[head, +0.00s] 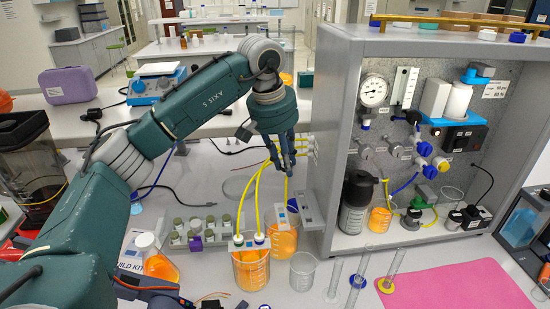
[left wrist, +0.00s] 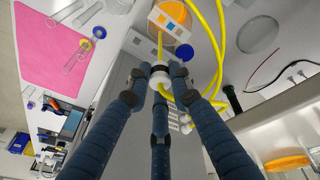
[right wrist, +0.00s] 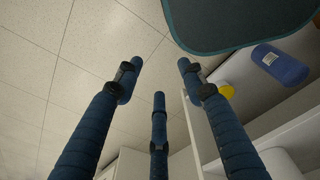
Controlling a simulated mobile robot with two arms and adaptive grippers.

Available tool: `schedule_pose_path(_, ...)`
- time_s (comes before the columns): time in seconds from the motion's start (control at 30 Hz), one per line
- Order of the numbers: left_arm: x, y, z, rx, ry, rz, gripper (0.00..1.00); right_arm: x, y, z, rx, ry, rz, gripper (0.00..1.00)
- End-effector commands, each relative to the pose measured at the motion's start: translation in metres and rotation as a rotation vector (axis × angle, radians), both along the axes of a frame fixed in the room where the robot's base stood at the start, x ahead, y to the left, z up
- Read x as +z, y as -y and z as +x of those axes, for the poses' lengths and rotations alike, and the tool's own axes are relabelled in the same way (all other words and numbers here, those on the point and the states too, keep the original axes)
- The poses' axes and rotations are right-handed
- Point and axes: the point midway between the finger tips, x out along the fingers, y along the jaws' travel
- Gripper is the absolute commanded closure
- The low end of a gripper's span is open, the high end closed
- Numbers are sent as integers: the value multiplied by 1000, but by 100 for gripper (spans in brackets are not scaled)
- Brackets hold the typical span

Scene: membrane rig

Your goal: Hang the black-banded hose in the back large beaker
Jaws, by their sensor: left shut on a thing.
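My left gripper (head: 286,165) is shut on a yellow hose (head: 286,187) above the back large beaker. In the left wrist view the fingers (left wrist: 165,78) close around a white collar (left wrist: 159,84), and the yellow hose (left wrist: 160,47) runs from it towards the beaker. I cannot tell whether the hose's end is inside. My right gripper (right wrist: 157,82) is open and empty, away from the bench.
Other yellow hoses with white and blue collars reach the front orange beaker (head: 250,272). An empty beaker (head: 303,272) stands to its right, and a rack of vials (head: 190,236) to its left. The grey rig cabinet (head: 338,110) stands close right of my left gripper. A pink mat (head: 455,287) lies at right.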

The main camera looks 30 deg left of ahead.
Motion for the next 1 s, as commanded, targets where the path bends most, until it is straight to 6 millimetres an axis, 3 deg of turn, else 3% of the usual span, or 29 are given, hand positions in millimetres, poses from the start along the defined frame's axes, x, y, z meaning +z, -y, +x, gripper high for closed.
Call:
schedule_pose_path(0.17,-16,-1,0,1,0,0,100,-13,1,3,2,4,-1,60)
schedule_pose_path(0.5,-42,-1,-1,1,0,0,100,-35,-24,-13,5,-16,27,60)
schedule_pose_path(1.0,-48,-1,-1,1,1,0,100,-40,-12,-9,4,-12,12,60)
